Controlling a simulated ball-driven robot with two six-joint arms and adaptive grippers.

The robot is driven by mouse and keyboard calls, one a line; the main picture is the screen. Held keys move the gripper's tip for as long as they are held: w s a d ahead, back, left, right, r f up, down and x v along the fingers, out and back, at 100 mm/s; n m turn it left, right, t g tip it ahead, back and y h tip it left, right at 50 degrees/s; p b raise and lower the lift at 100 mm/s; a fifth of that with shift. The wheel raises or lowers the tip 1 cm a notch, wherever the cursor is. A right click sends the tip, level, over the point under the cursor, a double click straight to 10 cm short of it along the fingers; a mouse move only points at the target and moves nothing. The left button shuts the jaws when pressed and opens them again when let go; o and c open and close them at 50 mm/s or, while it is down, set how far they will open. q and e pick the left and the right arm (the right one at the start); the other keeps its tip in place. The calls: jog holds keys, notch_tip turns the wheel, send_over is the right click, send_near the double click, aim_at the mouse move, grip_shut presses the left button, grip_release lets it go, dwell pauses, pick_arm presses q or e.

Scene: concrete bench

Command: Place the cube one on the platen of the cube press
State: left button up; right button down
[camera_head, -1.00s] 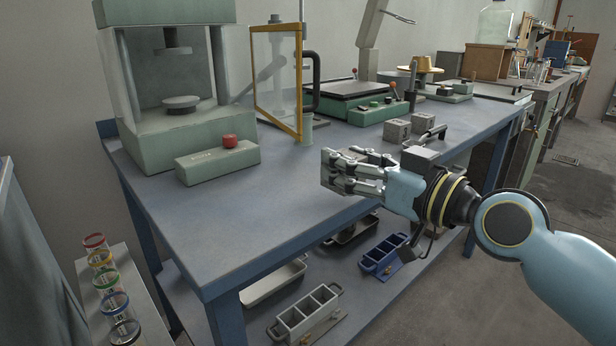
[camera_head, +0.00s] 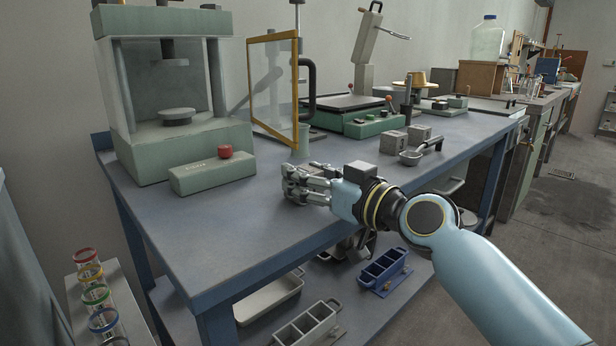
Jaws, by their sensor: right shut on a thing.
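The cube press (camera_head: 190,136) stands at the back left of the bench, with pale green housing. Its round grey lower platen (camera_head: 176,117) is bare, below a dark upper ram. My right gripper (camera_head: 290,184) reaches in from the right, low over the bench front and to the right of the press, apart from it. It is shut on a small grey thing, apparently cube one, mostly hidden by the fingers. Two other grey cubes (camera_head: 393,144) (camera_head: 418,136) sit on the bench further right. My left gripper is not in view.
A yellow-framed clear guard (camera_head: 274,88) stands swung open right of the press. A control box (camera_head: 213,173) with a red button sits before the press. A scoop (camera_head: 420,152) lies by the cubes. The bench front is clear; trays lie on the shelf below.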

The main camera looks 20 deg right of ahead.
jog(key=c, duration=1.1)
grip_release()
jog(key=shift+f, duration=0.2)
jog(key=o, duration=0.5)
jog(key=shift+r, duration=0.1)
jog(key=shift+c, duration=0.2)
